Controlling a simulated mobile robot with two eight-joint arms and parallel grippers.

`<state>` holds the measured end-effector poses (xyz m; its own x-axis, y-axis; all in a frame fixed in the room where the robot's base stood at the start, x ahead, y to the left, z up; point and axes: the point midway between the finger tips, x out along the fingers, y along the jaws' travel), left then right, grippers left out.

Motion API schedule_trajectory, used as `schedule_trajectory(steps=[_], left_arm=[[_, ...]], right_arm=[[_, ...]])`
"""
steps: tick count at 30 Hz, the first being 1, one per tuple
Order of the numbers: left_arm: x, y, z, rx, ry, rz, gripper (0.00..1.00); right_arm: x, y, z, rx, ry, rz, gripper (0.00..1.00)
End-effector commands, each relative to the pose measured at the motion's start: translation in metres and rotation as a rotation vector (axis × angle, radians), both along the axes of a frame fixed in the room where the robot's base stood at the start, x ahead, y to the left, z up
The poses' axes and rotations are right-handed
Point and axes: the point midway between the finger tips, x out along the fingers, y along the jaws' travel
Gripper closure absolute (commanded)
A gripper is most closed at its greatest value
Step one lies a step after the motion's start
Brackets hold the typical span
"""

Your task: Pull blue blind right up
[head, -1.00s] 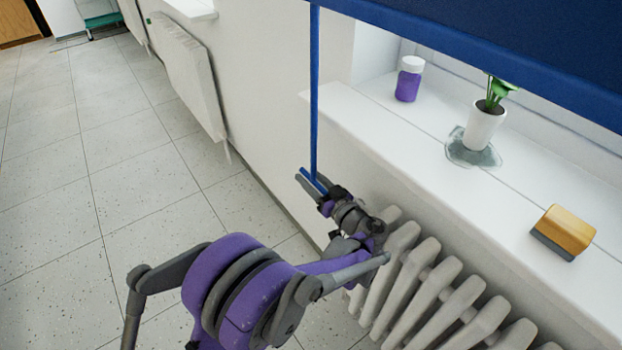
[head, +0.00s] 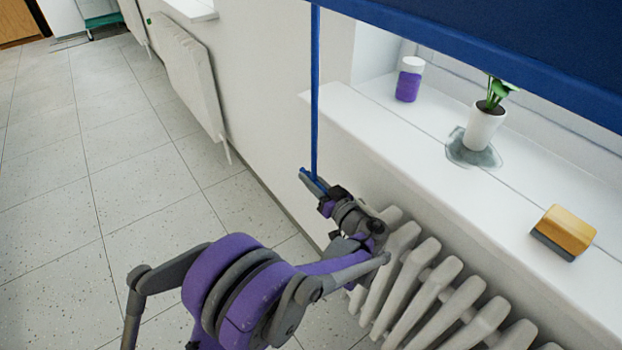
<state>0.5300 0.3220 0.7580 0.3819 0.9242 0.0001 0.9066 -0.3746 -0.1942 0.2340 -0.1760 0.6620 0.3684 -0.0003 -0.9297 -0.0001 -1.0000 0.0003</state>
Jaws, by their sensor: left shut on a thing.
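The blue blind (head: 500,40) hangs across the top right of the head view, its lower edge above the window sill. A thin blue pull cord or rod (head: 315,90) hangs straight down from the blind's left end. My left gripper (head: 312,182) is shut on the lower end of this pull, left of the radiator and below sill height. The fingertips hide part of the pull's end. The blind's top is out of view. My right gripper is not in view.
A white radiator (head: 430,290) stands below, close to my left arm. The tiled floor at left is clear.

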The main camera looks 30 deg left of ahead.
Motion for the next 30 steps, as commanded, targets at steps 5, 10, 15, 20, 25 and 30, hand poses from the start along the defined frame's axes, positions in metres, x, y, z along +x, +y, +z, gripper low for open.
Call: schedule_trajectory(steps=[5, 10, 15, 20, 25, 30], left_arm=[[0.001, -0.001, 0.000, 0.000, 0.001, -0.003, 1.00], [0.001, -0.001, 0.000, 0.000, 0.001, -0.003, 1.00], [0.001, -0.001, 0.000, 0.000, 0.001, -0.003, 1.00], [0.001, -0.001, 0.000, 0.000, 0.001, -0.003, 1.00], [0.001, -0.001, 0.013, 0.000, 0.001, -0.004, 1.00], [0.000, -0.001, 0.048, 0.001, 0.000, -0.004, 1.00]], right_arm=[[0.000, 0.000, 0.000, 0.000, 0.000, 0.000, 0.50], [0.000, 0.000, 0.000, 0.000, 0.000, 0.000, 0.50], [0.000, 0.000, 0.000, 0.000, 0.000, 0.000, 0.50], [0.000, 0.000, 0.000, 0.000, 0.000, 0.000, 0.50], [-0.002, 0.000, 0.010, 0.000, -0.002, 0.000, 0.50], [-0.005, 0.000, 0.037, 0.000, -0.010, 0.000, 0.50]])
